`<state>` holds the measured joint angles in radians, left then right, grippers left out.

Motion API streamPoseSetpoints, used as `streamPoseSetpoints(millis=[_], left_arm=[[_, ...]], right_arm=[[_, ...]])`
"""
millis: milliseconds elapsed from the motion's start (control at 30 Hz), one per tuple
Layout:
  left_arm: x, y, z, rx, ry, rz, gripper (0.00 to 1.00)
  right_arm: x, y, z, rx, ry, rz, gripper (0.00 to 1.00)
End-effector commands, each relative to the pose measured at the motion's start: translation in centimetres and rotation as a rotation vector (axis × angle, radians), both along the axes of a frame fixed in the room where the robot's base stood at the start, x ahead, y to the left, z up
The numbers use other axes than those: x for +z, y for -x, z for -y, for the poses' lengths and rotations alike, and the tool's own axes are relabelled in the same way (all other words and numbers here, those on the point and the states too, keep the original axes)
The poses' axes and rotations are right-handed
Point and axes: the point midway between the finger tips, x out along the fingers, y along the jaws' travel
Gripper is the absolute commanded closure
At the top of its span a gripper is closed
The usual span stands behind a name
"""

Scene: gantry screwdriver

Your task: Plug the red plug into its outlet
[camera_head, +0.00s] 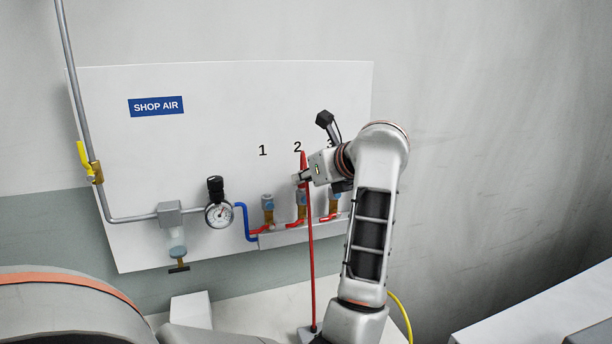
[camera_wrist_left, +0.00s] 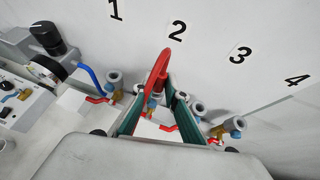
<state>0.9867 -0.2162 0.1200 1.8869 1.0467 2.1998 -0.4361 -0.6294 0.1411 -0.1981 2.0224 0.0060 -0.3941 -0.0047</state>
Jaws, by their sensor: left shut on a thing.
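My left gripper (camera_head: 303,178) is in front of the panel beside the number 2. It is shut on the red plug, whose red hose (camera_head: 310,255) rises above the fingers, then hangs down to the surface below. In the left wrist view the red loop (camera_wrist_left: 160,66) stands between the teal-padded fingers (camera_wrist_left: 161,82). The plug's lower end is hidden there. Outlet 2 (camera_head: 301,198) has a blue-grey top, a brass body and a red lever, and lies just below the gripper. I cannot tell whether the plug touches it.
Outlet 1 (camera_head: 268,203) is at the left and outlet 3 (camera_head: 335,203) at the right, both close by. Outlet 4 (camera_wrist_left: 235,124) shows in the left wrist view. A gauge (camera_head: 219,214) and blue pipe (camera_head: 243,220) are further left. A yellow hose (camera_head: 403,315) lies at the lower right.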

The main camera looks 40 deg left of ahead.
Motion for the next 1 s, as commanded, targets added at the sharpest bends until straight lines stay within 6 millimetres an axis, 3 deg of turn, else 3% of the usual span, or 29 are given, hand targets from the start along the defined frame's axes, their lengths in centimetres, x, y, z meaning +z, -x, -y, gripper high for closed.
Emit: streamPoseSetpoints(millis=[67,100,167,667,967,1000], left_arm=[[-0.3,0.0,0.0,0.000,0.001,-0.001,1.00],[-0.3,0.0,0.0,0.000,0.000,0.000,0.80],[-0.2,0.0,0.0,0.000,0.000,0.000,0.68],[-0.1,0.0,0.0,0.000,0.000,0.000,0.68],[3.8,0.1,0.0,-0.001,0.000,0.007,0.68],[3.2,0.0,-0.1,0.002,-0.003,0.003,0.68]], right_arm=[[-0.3,0.2,0.0,0.000,0.000,-0.004,0.76],[-0.2,0.2,0.0,0.000,0.000,-0.003,0.76],[-0.2,0.1,0.0,0.000,0.000,-0.003,0.76],[0.2,-0.2,0.0,0.000,0.000,0.004,0.76],[2.9,-1.3,0.0,0.000,-0.001,0.037,0.76],[1.7,-0.9,0.0,0.000,0.000,0.023,0.76]])
